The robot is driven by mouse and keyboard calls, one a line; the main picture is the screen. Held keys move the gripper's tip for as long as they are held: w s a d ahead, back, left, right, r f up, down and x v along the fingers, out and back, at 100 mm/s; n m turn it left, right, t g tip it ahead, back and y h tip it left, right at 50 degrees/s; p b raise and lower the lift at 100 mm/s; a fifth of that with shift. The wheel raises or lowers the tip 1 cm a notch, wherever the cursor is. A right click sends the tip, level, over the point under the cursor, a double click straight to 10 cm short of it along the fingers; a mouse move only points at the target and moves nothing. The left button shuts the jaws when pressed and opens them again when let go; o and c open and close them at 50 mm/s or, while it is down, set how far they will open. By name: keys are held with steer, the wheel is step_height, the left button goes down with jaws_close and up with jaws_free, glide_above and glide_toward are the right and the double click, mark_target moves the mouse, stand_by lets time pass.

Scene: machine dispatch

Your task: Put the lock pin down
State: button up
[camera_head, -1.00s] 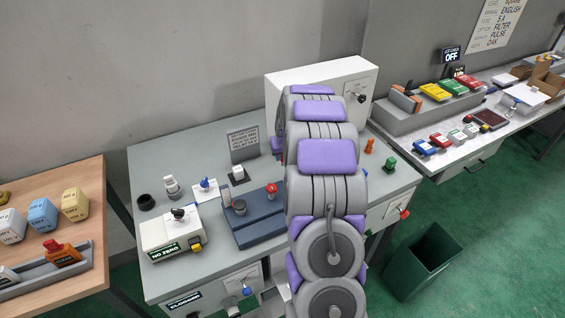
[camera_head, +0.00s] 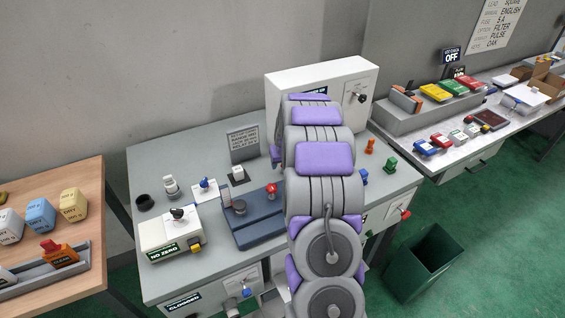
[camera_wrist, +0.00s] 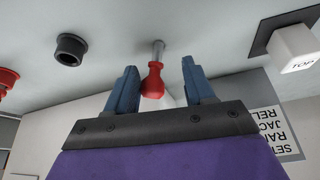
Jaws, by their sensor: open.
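In the wrist view my gripper (camera_wrist: 158,82) is open, with its two blue-grey fingers spread. In the head view my arm hides my gripper and this pin.
A black ring (camera_wrist: 70,49), a red part (camera_wrist: 6,79) and a white cube marked TOP (camera_wrist: 294,47) are near my gripper. In the head view a blue fixture with a red knob (camera_head: 271,189) stands left of my arm. A white cabinet (camera_head: 330,85) stands behind.

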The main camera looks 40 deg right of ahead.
steer(key=shift+a+r, duration=0.1)
steer(key=shift+a, duration=0.05)
steer(key=shift+r, duration=0.15)
steer(key=p+v, duration=0.2)
steer(key=v, duration=1)
steer(key=s+a+r+n+g+y, duration=0.15)
steer(key=s+a, duration=0.25)
steer(key=a, duration=0.4)
steer(key=s+a+r, duration=0.3)
steer(key=a, duration=0.4)
steer(key=s+a+r+n+g+y, duration=0.15)
steer(key=s+a, duration=0.25)
steer(key=a, duration=0.4)
steer(key=s+a+g, duration=0.1)
steer(key=s+a, duration=0.3)
steer(key=s, duration=0.4)
steer(key=s+a+r+n+g, duration=0.1)
steer(key=s+a, duration=0.2)
steer(key=s, duration=0.5)
steer(key=s+a+n+g+h, duration=0.1)
steer(key=s+a, duration=0.3)
steer(key=s, duration=0.4)
steer(key=shift+s+a+r, duration=0.25)
steer(key=shift+s+a, duration=0.15)
